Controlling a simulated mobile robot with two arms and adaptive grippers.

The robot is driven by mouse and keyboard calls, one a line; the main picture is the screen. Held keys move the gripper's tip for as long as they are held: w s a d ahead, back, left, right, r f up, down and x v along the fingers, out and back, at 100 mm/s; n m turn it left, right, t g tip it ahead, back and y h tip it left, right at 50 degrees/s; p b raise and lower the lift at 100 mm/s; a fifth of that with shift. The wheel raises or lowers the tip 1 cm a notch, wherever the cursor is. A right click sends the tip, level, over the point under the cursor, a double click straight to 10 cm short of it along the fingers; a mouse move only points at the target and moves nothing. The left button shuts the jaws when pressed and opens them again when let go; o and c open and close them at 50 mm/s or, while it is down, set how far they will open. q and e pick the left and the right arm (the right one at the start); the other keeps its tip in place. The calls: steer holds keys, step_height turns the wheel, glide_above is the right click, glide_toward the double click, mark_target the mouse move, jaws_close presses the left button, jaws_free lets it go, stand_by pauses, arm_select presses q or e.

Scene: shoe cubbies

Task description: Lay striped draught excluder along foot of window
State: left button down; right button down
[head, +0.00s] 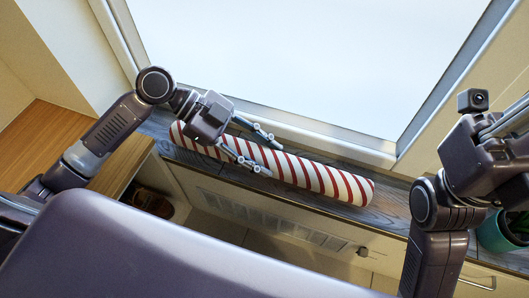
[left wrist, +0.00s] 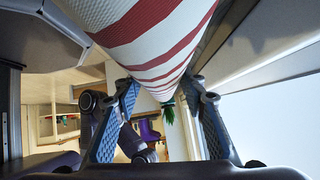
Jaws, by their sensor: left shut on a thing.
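The striped draught excluder (head: 319,176), a long white roll with red slanted stripes, lies lengthwise over the dark wooden ledge (head: 391,221), nearly parallel to the window's foot. Whether it touches the ledge is hard to tell. The window (head: 310,55) is bright, with a pale frame along its lower edge. My left gripper (head: 265,152) is shut on the excluder left of its middle, one finger on each side. In the left wrist view the excluder (left wrist: 150,40) runs between the fingers (left wrist: 164,88). My right gripper (head: 513,118) is at the right edge, partly cut off, its fingertips unseen.
A teal plant pot (head: 493,233) stands at the right end of the ledge, partly behind my right arm. A brown wooden top (head: 48,140) is at the left. Below the ledge is a pale cabinet front with a slatted vent (head: 270,228) and an open cubby (head: 151,200).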

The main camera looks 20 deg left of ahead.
arm_select(q)
steer(key=shift+f, duration=0.4)
stand_by(0.3)
steer(key=c, duration=1.1)
jaws_free()
steer(key=shift+c, duration=0.2)
steer(key=shift+f, duration=0.1)
steer(key=v, duration=1.1)
steer(key=shift+a, duration=0.2)
steer(key=shift+a+r, duration=0.2)
steer(key=shift+r, duration=0.15)
steer(key=shift+s, duration=0.1)
